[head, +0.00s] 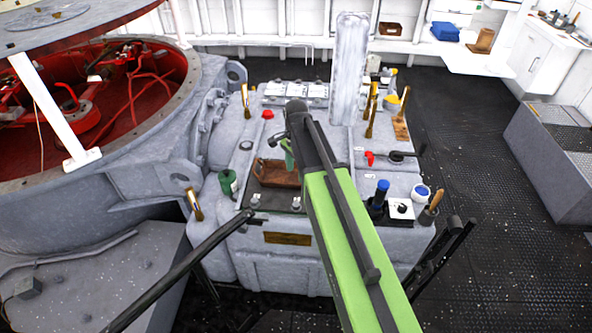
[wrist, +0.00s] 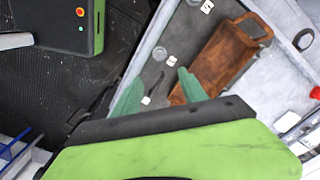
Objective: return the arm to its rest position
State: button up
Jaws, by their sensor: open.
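My green arm reaches forward over a grey metal block (head: 290,255) in the head view. My gripper (head: 288,158) is partly hidden behind the arm's dark end joint, with a green finger showing beside it. In the wrist view my gripper (wrist: 158,92) has its two green fingers apart, with nothing between them. Below and beyond the fingers is a brown wooden tray (wrist: 226,58), which also shows in the head view (head: 270,174). I cannot tell how high the fingers are above the block's top.
On the block stand a green can (head: 228,182), a blue-capped bottle (head: 379,195), a red-handled item (head: 370,158) and several brushes. A tall pale post (head: 348,70) rises behind. A round red-lined opening (head: 130,85) lies left. Dark deck (head: 465,150) is clear at right.

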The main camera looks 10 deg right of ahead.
dwell(0.4)
jog(key=s+n, duration=1.2)
jog(key=s, duration=0.2)
jog(key=shift+s+a+n, duration=0.25)
jog(key=shift+s+n, duration=0.1)
jog(key=shift+n, duration=0.05)
jog(key=shift+d, duration=0.1)
